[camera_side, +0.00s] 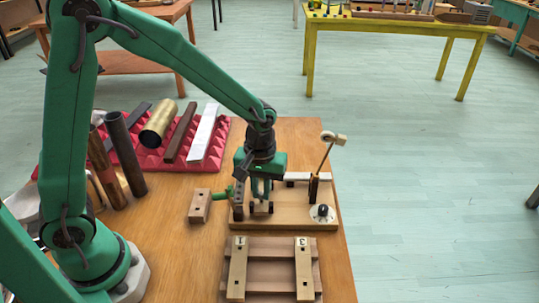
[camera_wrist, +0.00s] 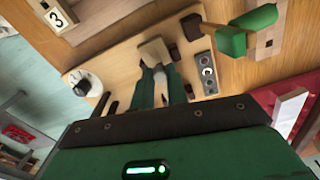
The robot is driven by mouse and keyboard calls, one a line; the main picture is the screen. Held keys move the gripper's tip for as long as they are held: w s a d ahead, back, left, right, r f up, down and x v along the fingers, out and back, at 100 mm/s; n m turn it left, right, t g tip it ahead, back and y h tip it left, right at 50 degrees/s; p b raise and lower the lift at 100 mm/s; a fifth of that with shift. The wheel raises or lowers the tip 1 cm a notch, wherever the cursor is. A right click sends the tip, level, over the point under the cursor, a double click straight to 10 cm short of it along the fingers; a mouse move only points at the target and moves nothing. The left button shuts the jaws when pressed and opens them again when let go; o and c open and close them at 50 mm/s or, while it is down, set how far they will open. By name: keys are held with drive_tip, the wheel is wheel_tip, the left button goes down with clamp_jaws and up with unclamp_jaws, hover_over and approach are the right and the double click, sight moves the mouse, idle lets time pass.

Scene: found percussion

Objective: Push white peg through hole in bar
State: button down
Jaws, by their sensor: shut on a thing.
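My gripper (camera_side: 262,194) is low over the wooden board at the middle of the table. In the wrist view its two green fingers (camera_wrist: 160,80) are close together, with a pale, narrow piece (camera_wrist: 159,90) between them. I cannot tell surely whether this piece is the white peg. A light wooden block (camera_wrist: 153,52) is right at the fingertips. A short wooden bar with dark holes (camera_side: 200,206) lies left of the board, and a green piece (camera_wrist: 232,40) is beside it in the wrist view. Two longer bars with holes, marked 1 (camera_side: 238,270) and 3 (camera_side: 304,268), lie on a wooden frame in front.
The wooden board (camera_side: 285,220) carries a dial (camera_side: 322,212) and a tilted stick with a pale head (camera_side: 327,150). A red ridged mat (camera_side: 172,158) with tubes and bars is behind left. Dark tubes (camera_side: 125,150) stand beside my arm. The floor at right is clear.

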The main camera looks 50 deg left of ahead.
drive_tip(key=shift+f, duration=0.55)
idle(0.6)
drive_tip(key=c, duration=1.3)
unclamp_jaws()
drive_tip(key=shift+r, duration=0.1)
drive_tip(key=shift+r, duration=3.85)
